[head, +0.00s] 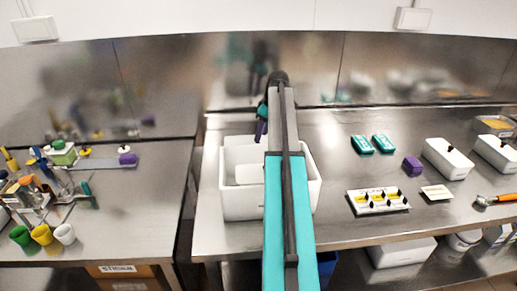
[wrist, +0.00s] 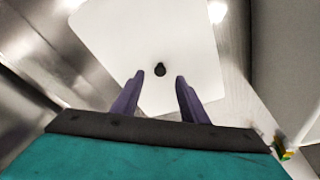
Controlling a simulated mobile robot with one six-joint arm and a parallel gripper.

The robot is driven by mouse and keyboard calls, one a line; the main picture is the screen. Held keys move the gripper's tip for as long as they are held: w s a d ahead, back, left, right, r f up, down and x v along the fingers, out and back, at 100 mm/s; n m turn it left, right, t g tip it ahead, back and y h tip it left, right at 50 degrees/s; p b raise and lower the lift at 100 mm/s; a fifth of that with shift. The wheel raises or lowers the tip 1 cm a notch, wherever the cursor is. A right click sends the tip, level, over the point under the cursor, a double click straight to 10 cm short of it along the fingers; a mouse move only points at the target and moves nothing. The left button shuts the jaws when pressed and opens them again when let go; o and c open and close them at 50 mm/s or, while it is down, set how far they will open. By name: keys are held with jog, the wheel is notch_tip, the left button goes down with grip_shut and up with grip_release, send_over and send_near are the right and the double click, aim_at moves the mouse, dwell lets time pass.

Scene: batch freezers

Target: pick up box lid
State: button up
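The box lid (wrist: 125,45) is a white, flat, square panel with a small black knob (wrist: 160,69) in its middle; it fills the upper middle of the wrist view. My gripper (wrist: 159,80) has two purple fingers spread apart, with their tips on either side of the knob's near edge in the picture. Nothing is held, and I cannot tell how high the fingers are above the lid. In the head view, my gripper (head: 261,130) shows in part at the back of a large white open box (head: 240,205). My arm covers much of that area, and I cannot pick out the lid there.
Two lidded white boxes (head: 447,158) (head: 496,153) stand at the right. Two teal packs (head: 371,144), a purple block (head: 412,166) and a white tray (head: 352,203) lie between. A steel back wall (head: 300,65) stands close behind my gripper. Cups (head: 42,234) and tools crowd the left bench.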

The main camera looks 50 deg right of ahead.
jog(key=shift+p+x, duration=0.5)
jog(key=shift+x, duration=1.7)
grip_shut()
jog(key=shift+r, duration=0.1)
notch_tip(320, 180, up, 10)
jog(key=b, duration=0.1)
jog(key=shift+b, duration=0.35)
